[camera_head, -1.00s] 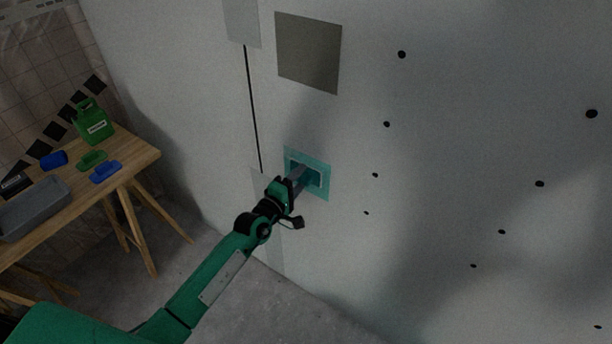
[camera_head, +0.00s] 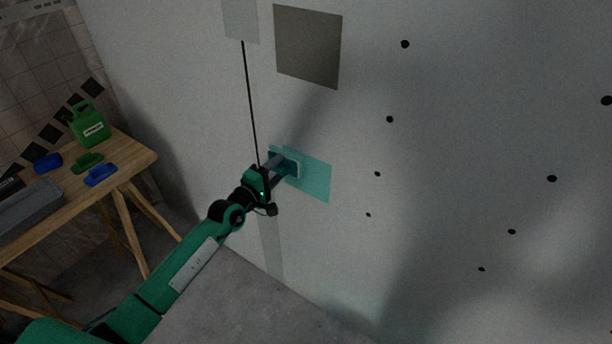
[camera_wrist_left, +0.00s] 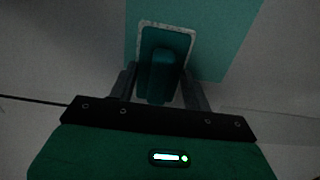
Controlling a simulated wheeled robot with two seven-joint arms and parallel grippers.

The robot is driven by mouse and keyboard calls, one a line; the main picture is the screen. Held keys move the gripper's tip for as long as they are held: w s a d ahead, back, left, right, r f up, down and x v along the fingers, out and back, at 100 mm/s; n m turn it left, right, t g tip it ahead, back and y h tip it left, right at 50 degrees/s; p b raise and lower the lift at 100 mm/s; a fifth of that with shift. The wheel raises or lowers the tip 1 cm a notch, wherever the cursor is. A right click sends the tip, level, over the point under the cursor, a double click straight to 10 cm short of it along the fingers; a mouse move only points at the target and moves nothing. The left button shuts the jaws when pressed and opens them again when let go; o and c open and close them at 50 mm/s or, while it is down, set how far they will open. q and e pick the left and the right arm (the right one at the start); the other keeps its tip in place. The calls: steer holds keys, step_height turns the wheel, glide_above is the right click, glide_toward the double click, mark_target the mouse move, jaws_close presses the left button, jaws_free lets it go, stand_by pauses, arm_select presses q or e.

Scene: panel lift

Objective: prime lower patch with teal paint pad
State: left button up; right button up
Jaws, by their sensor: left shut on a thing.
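My left gripper (camera_head: 270,172) is shut on the teal paint pad (camera_head: 291,166) and holds it against the wall, or very close to it. The pad is at the left edge of the teal lower patch (camera_head: 317,180). In the left wrist view the pad (camera_wrist_left: 168,40) sits between the fingers of the gripper (camera_wrist_left: 158,88), with a pale rim round its teal back. The teal patch (camera_wrist_left: 225,40) spreads behind it, mostly to the right. A grey-brown square patch (camera_head: 307,46) is higher on the wall. My right gripper is not in view.
A wooden table (camera_head: 137,160) at the left holds a green canister (camera_head: 90,127), a grey tray (camera_head: 32,208), a green pad (camera_head: 87,163) and blue pads (camera_head: 100,175). The white wall (camera_head: 450,150) has several dark dots. A thin dark line runs down it.

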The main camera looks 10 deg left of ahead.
arm_select(q)
steer(key=shift+p+v, duration=0.7)
steer(key=shift+v, duration=2.8)
